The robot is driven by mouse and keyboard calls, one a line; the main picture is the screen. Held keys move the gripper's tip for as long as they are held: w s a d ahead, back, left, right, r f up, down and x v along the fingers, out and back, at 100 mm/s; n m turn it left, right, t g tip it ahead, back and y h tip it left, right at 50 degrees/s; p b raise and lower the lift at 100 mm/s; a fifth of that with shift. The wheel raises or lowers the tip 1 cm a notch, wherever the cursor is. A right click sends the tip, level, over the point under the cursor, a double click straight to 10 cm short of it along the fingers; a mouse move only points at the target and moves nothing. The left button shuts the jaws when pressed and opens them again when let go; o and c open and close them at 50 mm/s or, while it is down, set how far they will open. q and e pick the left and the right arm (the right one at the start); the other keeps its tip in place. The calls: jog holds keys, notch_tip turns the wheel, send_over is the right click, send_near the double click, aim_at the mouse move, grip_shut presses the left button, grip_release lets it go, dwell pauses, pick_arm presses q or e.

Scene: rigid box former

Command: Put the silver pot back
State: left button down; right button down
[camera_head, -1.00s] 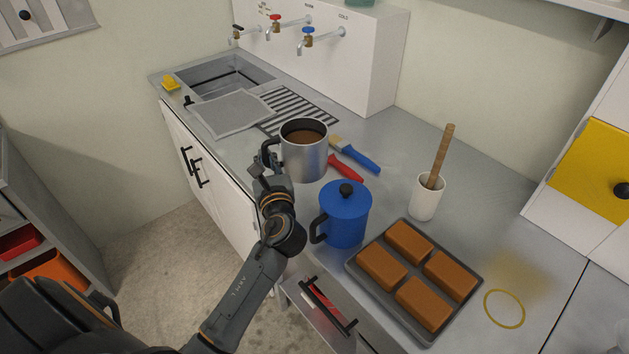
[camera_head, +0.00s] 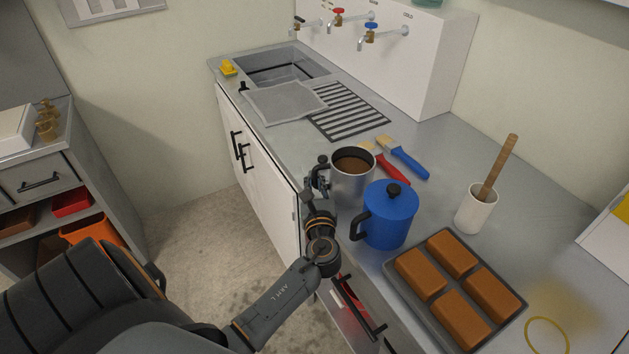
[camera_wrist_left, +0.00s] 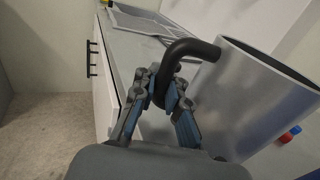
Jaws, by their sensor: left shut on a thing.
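The silver pot (camera_head: 350,183), filled with brown liquid, is upright at the front edge of the counter, behind and left of the blue pot (camera_head: 391,221). My left gripper (camera_head: 319,178) is shut on its black handle. In the left wrist view the gripper (camera_wrist_left: 168,92) closes around the handle, and the pot's metal wall (camera_wrist_left: 248,98) stands to the right. I cannot tell whether the pot's base touches the counter. My right gripper is out of view.
A red brush (camera_head: 392,171) and a blue brush (camera_head: 405,160) lie just behind the pot. A tray (camera_head: 392,277) of brown blocks and a white cup (camera_head: 475,212) are to the right. The striped drain area (camera_head: 348,112) is clear. A drawer (camera_head: 358,308) stands open below.

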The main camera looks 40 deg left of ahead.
pick_arm(q)
jog(key=shift+r, duration=0.25)
jog(key=c, duration=1.8)
grip_release()
jog(key=shift+f, duration=0.3)
jog(key=o, duration=0.4)
jog(key=shift+r, duration=0.1)
jog(key=shift+o, duration=0.2)
jog(key=b+v, duration=0.1)
jog(key=v, duration=1.1)
jog(key=shift+b, duration=0.35)
jog(key=shift+r, duration=0.1)
